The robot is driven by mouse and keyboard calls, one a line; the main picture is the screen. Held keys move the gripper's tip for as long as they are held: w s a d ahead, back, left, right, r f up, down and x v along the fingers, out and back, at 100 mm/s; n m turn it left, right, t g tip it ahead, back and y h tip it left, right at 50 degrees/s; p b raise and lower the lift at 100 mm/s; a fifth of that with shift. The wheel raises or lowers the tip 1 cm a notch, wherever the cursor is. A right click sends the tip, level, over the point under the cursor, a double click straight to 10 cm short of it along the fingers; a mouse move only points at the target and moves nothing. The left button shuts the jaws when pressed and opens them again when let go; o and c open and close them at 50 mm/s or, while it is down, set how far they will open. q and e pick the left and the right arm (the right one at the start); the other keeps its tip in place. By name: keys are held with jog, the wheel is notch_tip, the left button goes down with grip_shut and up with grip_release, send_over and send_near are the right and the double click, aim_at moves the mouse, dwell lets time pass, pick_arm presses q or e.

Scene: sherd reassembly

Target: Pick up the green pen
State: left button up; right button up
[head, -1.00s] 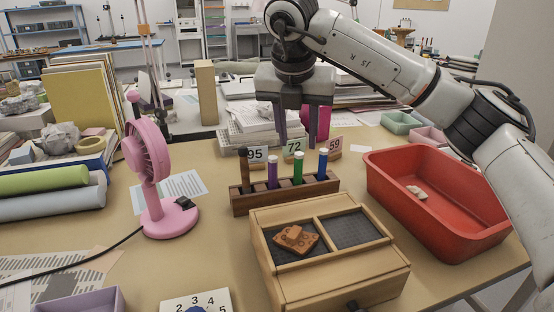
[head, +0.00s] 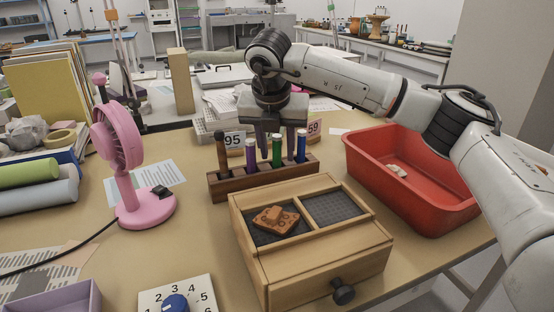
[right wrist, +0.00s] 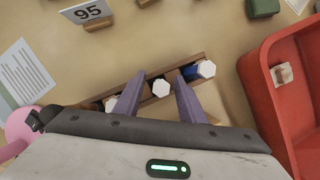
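The green pen (head: 277,152) stands upright in the wooden pen rack (head: 262,182), between the purple pen (head: 251,157) and the blue pen (head: 301,147). A brown pen (head: 221,152) stands at the rack's left end. My right gripper (head: 276,142) is open, pointing down over the rack, one finger on each side of the green pen's upper part. In the right wrist view the green pen's pale six-sided top (right wrist: 160,88) shows between the purple fingers, with gaps beside it. The blue pen (right wrist: 205,70) is just right of the right finger. My left gripper is out of view.
A wooden box (head: 320,262) holding a brown sherd (head: 276,219) stands in front of the rack. A red bin (head: 425,195) is to the right and a pink fan (head: 125,165) to the left. Number cards (head: 233,142) stand behind the rack.

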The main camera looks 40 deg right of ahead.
grip_shut()
